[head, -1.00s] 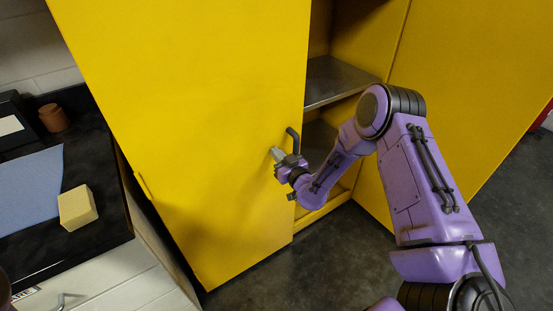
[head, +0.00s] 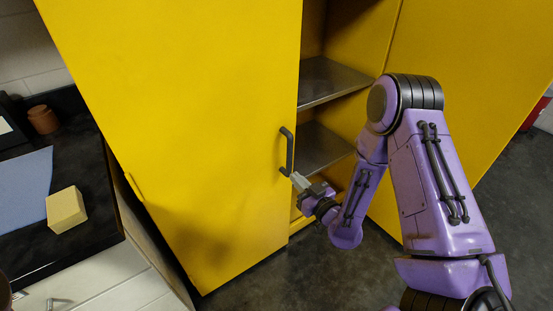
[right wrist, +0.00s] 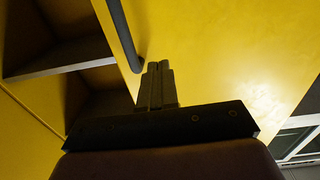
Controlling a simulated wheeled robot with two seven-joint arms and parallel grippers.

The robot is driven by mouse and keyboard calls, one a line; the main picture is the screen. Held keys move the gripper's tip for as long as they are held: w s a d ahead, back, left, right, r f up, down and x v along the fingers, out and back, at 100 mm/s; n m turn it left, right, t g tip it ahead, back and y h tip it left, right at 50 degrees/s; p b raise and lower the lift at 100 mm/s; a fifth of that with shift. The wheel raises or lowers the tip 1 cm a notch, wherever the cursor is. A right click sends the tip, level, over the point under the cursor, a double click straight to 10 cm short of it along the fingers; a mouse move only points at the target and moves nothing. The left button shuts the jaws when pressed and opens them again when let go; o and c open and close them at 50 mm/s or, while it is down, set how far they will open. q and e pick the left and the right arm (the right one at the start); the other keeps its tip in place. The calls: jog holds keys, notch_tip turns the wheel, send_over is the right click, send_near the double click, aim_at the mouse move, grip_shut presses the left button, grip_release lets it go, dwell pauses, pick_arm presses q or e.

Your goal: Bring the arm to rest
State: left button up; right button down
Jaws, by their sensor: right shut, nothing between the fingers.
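My right arm (head: 436,190) is purple and reaches in from the right in the head view. Its gripper (head: 297,180) is shut and empty, just below and right of the black handle (head: 288,152) on the yellow cabinet's left door (head: 200,130). In the right wrist view the shut fingers (right wrist: 157,84) point up towards the yellow door, beside the lower end of the handle (right wrist: 124,35). I cannot tell from these views whether the fingertips touch the handle. My left gripper is not in view.
The cabinet's right door (head: 475,75) stands open, baring grey metal shelves (head: 330,80). At left, a black counter (head: 95,215) holds a yellow block (head: 66,209), a blue sheet (head: 25,185) and a brown jar (head: 43,119). Dark floor (head: 300,275) lies clear below the arm.

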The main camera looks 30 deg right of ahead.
jog(key=s+f+m+g+h, duration=0.2)
jog(key=s+f+m+g, duration=0.25)
jog(key=f, duration=0.35)
jog(key=s+a+f+m+g+h, duration=0.1)
jog(key=s+f+g, duration=0.4)
jog(key=s, duration=0.6)
jog(key=s+a+f+m+g+h, duration=0.1)
jog(key=s+a+f+g, duration=0.1)
jog(key=s+f+g, duration=0.3)
jog(key=s+f, duration=0.3)
jog(key=s, duration=0.4)
jog(key=shift+s+f+m, duration=0.3)
jog(key=shift+f+m, duration=0.05)
